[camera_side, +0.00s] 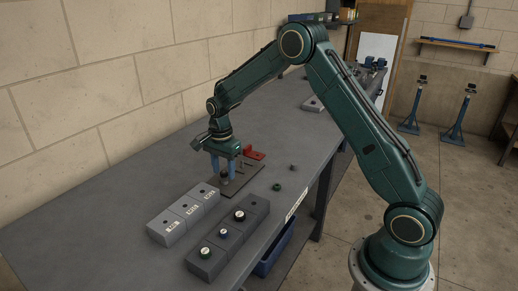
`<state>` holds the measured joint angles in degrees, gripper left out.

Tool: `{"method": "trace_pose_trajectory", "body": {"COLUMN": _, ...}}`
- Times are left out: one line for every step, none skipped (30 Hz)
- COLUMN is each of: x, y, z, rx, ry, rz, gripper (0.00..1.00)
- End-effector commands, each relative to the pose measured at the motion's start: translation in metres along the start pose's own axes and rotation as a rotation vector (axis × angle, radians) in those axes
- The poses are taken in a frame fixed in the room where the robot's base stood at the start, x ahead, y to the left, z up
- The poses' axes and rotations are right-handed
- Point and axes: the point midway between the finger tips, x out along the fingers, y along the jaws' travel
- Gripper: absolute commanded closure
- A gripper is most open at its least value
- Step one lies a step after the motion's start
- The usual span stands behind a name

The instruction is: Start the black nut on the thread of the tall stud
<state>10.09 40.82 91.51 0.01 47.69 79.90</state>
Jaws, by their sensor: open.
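My gripper (225,178) is over the dark flat plate (246,181), pointing down, with its two blue fingers apart. Something small and dark shows low between the fingertips; whether it is the black nut or a stud, and whether the fingers touch it, is too small to tell. I cannot single out the tall stud; the fingers hide part of the plate.
A light grey block with labels (184,212) and the dark grey block (228,240) stand in front of the plate. A red piece (254,153) is behind it. A green ring-like piece (277,187) and a small grey piece (293,168) lie to the right. The table's left side is clear.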

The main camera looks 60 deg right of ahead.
Motion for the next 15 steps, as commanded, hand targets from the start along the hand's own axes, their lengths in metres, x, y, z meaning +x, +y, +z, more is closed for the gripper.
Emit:
{"method": "trace_pose_trajectory", "body": {"x": 0.000, "y": 0.000, "z": 0.000, "rx": 0.000, "ry": 0.000, "rz": 0.000, "gripper": 0.56}}
{"method": "trace_pose_trajectory", "body": {"x": -0.001, "y": 0.000, "z": 0.000, "rx": 0.000, "ry": 0.000, "rz": 0.000, "gripper": 0.56}}
{"method": "trace_pose_trajectory", "body": {"x": -0.001, "y": 0.000, "z": 0.000, "rx": 0.000, "ry": 0.000, "rz": -0.001, "gripper": 0.56}}
{"method": "trace_pose_trajectory", "body": {"x": -0.002, "y": 0.000, "z": 0.000, "rx": 0.000, "ry": 0.000, "rz": -0.001, "gripper": 0.56}}
{"method": "trace_pose_trajectory", "body": {"x": -0.003, "y": 0.000, "z": 0.000, "rx": 0.000, "ry": 0.000, "rz": -0.002, "gripper": 0.56}}
{"method": "trace_pose_trajectory", "body": {"x": -0.005, "y": -0.001, "z": 0.000, "rx": 0.000, "ry": 0.000, "rz": -0.002, "gripper": 0.56}}
{"method": "trace_pose_trajectory", "body": {"x": -0.007, "y": -0.001, "z": 0.000, "rx": 0.000, "ry": 0.000, "rz": -0.002, "gripper": 0.56}}
{"method": "trace_pose_trajectory", "body": {"x": -0.009, "y": -0.001, "z": 0.000, "rx": 0.000, "ry": 0.000, "rz": -0.002, "gripper": 0.56}}
{"method": "trace_pose_trajectory", "body": {"x": -0.012, "y": -0.001, "z": 0.000, "rx": 0.000, "ry": 0.000, "rz": -0.002, "gripper": 0.56}}
{"method": "trace_pose_trajectory", "body": {"x": -0.014, "y": -0.001, "z": 0.000, "rx": 0.000, "ry": 0.000, "rz": -0.002, "gripper": 0.56}}
{"method": "trace_pose_trajectory", "body": {"x": -0.017, "y": -0.001, "z": 0.000, "rx": 0.000, "ry": 0.000, "rz": -0.003, "gripper": 0.56}}
{"method": "trace_pose_trajectory", "body": {"x": -0.022, "y": -0.001, "z": 0.000, "rx": 0.000, "ry": 0.001, "rz": -0.004, "gripper": 0.56}}
{"method": "trace_pose_trajectory", "body": {"x": -0.026, "y": -0.001, "z": 0.000, "rx": 0.000, "ry": 0.001, "rz": -0.004, "gripper": 0.56}}
{"method": "trace_pose_trajectory", "body": {"x": -0.030, "y": -0.001, "z": 0.000, "rx": 0.000, "ry": 0.001, "rz": -0.004, "gripper": 0.56}}
{"method": "trace_pose_trajectory", "body": {"x": -0.036, "y": -0.001, "z": 0.000, "rx": 0.000, "ry": 0.001, "rz": -0.005, "gripper": 0.56}}
